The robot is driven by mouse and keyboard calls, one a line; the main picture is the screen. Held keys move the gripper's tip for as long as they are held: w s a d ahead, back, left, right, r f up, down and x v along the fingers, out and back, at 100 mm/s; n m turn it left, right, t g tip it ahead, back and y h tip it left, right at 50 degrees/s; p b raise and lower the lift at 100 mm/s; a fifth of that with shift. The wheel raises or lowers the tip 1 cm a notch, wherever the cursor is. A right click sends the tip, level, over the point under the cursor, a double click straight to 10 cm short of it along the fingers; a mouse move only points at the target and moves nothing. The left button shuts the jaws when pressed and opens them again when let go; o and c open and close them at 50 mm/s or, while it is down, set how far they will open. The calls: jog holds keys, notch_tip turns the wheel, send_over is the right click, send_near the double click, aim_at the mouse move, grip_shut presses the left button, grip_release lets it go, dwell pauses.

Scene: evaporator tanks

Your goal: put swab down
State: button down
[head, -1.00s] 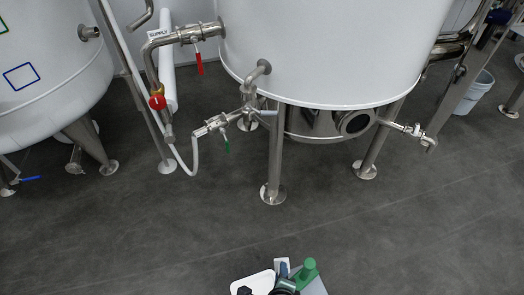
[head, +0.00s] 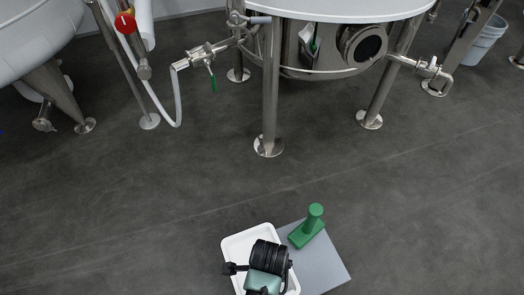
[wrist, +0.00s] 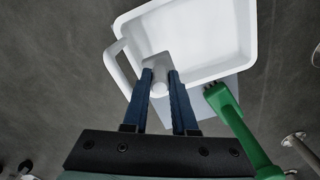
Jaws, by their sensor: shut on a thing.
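In the wrist view my gripper (wrist: 161,76) has its two blue fingers shut on a small pale grey swab (wrist: 156,63). The swab is over the left side of a white tray (wrist: 194,75), near the tray's looped handle. I cannot tell whether the swab touches the tray. In the head view the white tray (head: 236,243) is at the bottom centre, partly covered by my arm. My fingers and the swab are hidden there.
Tank legs (head: 270,100), a hose (head: 160,108) and valves stand further back. Dark floor between is clear.

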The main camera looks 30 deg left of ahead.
notch_tip(320, 180, down, 10)
jog(key=b, duration=0.6)
jog(key=shift+r, duration=0.35)
jog(key=c, duration=0.7)
grip_release()
notch_tip(320, 180, up, 12)
jog(key=p, duration=0.7)
jog(key=shift+p, duration=0.3)
